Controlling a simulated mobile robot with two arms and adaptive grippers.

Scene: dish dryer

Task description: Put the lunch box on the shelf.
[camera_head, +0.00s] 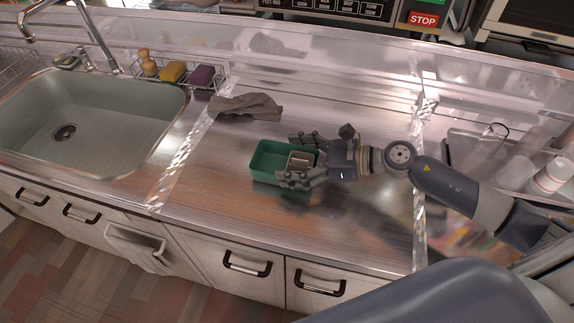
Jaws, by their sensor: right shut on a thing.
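The lunch box (267,163) is a green open container on the steel counter, right of the sink. A small beige compartment shows at its right side, between my fingers. My right gripper (300,161) reaches in from the right, with its fingers closed around the right end of the lunch box. The fingers and palm hide that end. I cannot tell whether the box is clear of the counter. My left gripper is not in view. The shelf cannot be clearly identified in this view.
A grey cloth (246,106) lies behind the box. White cups (551,175) stand at the right edge. The counter in front of the box is clear.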

